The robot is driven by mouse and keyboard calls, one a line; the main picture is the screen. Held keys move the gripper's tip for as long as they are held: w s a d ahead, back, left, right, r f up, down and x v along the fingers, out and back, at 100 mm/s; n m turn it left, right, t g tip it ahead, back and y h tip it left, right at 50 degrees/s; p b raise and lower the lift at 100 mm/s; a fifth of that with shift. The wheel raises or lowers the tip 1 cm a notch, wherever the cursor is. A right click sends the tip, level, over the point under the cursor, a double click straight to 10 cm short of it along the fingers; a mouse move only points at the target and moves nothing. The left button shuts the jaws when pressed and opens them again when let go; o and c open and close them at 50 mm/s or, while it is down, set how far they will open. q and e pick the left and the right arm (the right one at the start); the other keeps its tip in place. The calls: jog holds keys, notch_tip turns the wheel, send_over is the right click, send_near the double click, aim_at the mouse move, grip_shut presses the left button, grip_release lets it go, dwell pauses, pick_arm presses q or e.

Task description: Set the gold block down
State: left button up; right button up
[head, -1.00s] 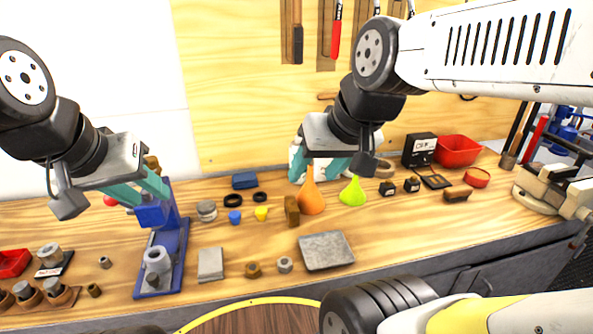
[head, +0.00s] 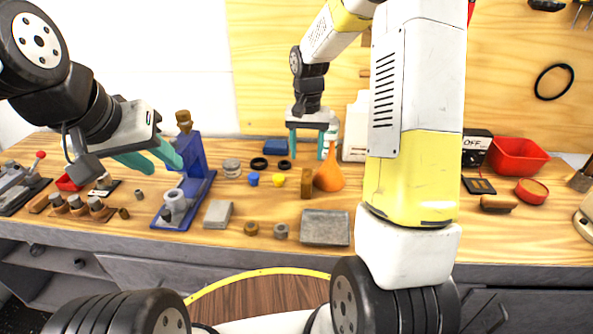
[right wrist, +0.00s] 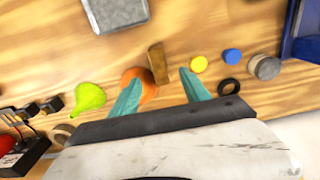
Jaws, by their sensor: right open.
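The gold block (head: 307,184) is a small brownish-gold upright block standing on the wooden bench, just left of the orange funnel-like cone (head: 328,176). My right gripper (head: 308,143) is open and appears above and behind the block in the head view, fingers pointing down. In the right wrist view the block (right wrist: 158,63) shows just past the gap between the open fingertips (right wrist: 160,80), apart from both as far as I can tell. My left gripper (head: 157,160) has its fingers apart and empty, near the blue press (head: 190,160).
A grey metal plate (head: 325,228) lies in front of the block. Yellow (head: 279,180) and blue (head: 253,179) small pieces, black rings and a grey cylinder (head: 231,167) lie to its left. A red bin (head: 518,157) stands right. My right arm hides part of the bench.

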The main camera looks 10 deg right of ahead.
aim_at(307, 175)
jog(key=f, duration=0.8)
jog(key=shift+w+d+f, duration=0.15)
jog(key=shift+w+d, duration=0.1)
jog(key=shift+w, duration=0.1)
grip_shut()
